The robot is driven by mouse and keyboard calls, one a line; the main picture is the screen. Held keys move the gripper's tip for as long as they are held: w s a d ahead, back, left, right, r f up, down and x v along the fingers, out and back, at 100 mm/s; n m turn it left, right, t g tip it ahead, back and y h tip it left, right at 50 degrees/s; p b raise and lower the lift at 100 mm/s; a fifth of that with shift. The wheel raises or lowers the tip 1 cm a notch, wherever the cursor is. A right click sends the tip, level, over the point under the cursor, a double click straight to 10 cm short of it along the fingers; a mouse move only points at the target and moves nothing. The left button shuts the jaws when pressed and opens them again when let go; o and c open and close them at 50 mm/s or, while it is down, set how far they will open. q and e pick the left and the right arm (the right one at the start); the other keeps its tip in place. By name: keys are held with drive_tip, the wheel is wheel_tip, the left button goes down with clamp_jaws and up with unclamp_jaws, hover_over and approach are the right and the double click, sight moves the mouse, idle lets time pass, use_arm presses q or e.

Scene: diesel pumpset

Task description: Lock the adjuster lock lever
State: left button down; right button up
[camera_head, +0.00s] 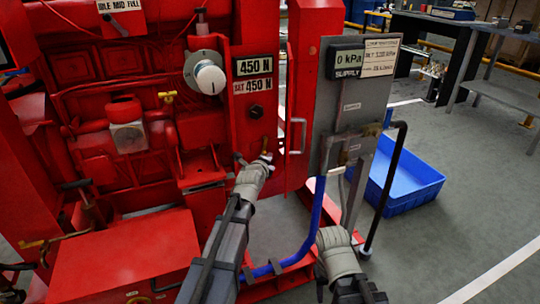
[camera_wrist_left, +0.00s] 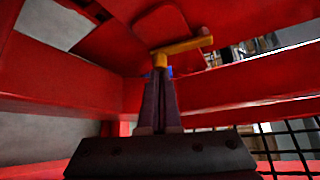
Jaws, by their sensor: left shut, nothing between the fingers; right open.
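The adjuster lock lever appears to be the small yellow lever (camera_wrist_left: 185,47) in the left wrist view. Its handle points right and slightly up from a short yellow post. In the head view a small brass-coloured piece (camera_head: 267,156) shows at the red column, beside my left gripper (camera_head: 258,164). The left gripper's fingers (camera_wrist_left: 158,88) are shut with nothing between them. Their tips are just below the lever's post in the wrist view; whether they touch it I cannot tell. My right gripper (camera_head: 331,235) is low in front of the grey panel, open; its fingers are hard to make out.
The red column carries 450 N displays (camera_head: 253,66) and a dark knob (camera_head: 256,112). A white dial (camera_head: 210,79) is left of it. The grey supply panel (camera_head: 340,110), blue hose (camera_head: 316,215) and dark bent pipe (camera_head: 389,190) stand right. A blue crate (camera_head: 412,203) lies behind.

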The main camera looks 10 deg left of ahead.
use_arm(q)
drive_tip(key=m+g+y+p, duration=0.1)
drive_tip(key=p, duration=0.1)
drive_tip(key=s+a+r+m+g+p, duration=0.1)
drive_tip(key=p, duration=0.1)
drive_tip(key=a+m+g+y+p, duration=0.1)
drive_tip(key=p, duration=0.1)
drive_tip(key=shift+s+a+r+m+y, duration=0.15)
drive_tip(key=shift+s+r+m+y, duration=0.05)
drive_tip(key=shift+r+m+y, duration=0.15)
drive_tip(key=r+m+g+y+p, duration=0.1)
drive_tip(key=p, duration=0.1)
drive_tip(key=s+a+m+g+y+p, duration=0.1)
drive_tip(key=p, duration=0.1)
drive_tip(key=shift+a+r+m+g+y, duration=0.15)
drive_tip(key=shift+r+m+g+y, duration=0.1)
drive_tip(key=shift+r+g+y, duration=0.1)
drive_tip(key=shift+a+r, duration=0.15)
drive_tip(key=shift+s, duration=0.15)
drive_tip(key=shift+s+a+f, duration=0.2)
drive_tip(key=shift+s+a, duration=0.15)
drive_tip(key=shift+a, duration=0.25)
